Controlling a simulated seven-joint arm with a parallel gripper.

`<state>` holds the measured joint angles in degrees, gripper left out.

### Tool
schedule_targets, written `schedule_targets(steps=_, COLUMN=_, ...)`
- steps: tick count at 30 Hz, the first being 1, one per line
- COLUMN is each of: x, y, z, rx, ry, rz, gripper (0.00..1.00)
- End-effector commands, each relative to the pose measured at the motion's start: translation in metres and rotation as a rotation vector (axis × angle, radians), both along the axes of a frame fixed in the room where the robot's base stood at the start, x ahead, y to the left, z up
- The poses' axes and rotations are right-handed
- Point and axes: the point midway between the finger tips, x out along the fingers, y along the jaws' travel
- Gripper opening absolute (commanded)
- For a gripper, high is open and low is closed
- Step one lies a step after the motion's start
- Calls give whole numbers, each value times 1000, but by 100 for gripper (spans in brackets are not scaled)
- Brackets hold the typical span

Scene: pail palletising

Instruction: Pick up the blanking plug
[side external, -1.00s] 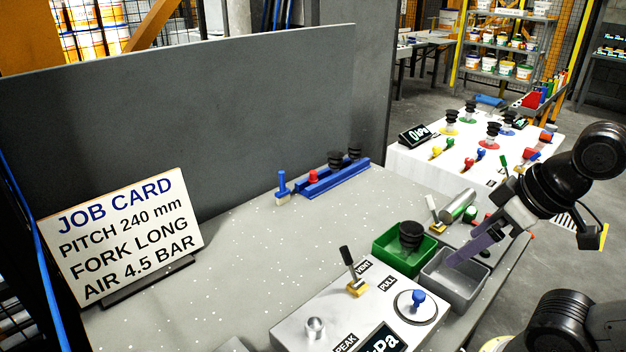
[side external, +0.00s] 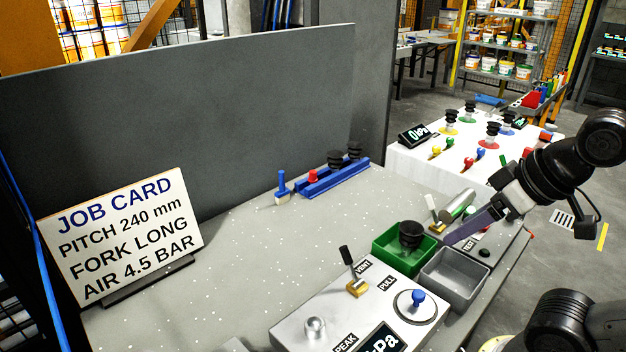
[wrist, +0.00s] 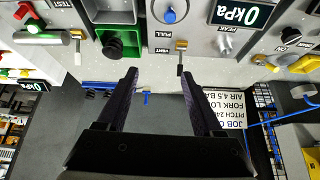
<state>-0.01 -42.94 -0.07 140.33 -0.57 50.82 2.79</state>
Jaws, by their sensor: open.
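No part is labelled as the blanking plug, so I cannot tell for certain which one it is. A small red plug-like piece (side external: 313,176) stands in the blue rack (side external: 335,180) at the back of the bench. A blue knob-shaped piece (side external: 418,297) sits on a round plate on the control box; it also shows in the wrist view (wrist: 170,15). My gripper (side external: 447,240) is above the bins, near the green bin (side external: 384,259) and the grey bin (side external: 475,303). In the wrist view my gripper (wrist: 158,75) has its fingers apart with nothing between them.
A black suction cup (side external: 411,234) is in the green bin. The control box (side external: 325,295) has a lever (side external: 348,260) and a silver dome. A job card (side external: 122,238) stands at left. The bench middle is clear.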

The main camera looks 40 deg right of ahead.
Motion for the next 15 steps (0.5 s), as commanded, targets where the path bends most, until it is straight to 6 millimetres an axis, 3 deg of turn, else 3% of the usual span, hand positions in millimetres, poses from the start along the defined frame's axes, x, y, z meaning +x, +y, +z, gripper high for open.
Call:
schedule_targets(steps=6, x=67, y=-8, z=74, rx=8, ry=-118, rz=-62, gripper=68)
schedule_targets(steps=12, x=149, y=-21, z=120, rx=12, ry=-166, rz=-126, gripper=68)
schedule_targets(steps=15, x=194, y=-30, z=133, rx=14, ry=-178, rz=-158, gripper=68)
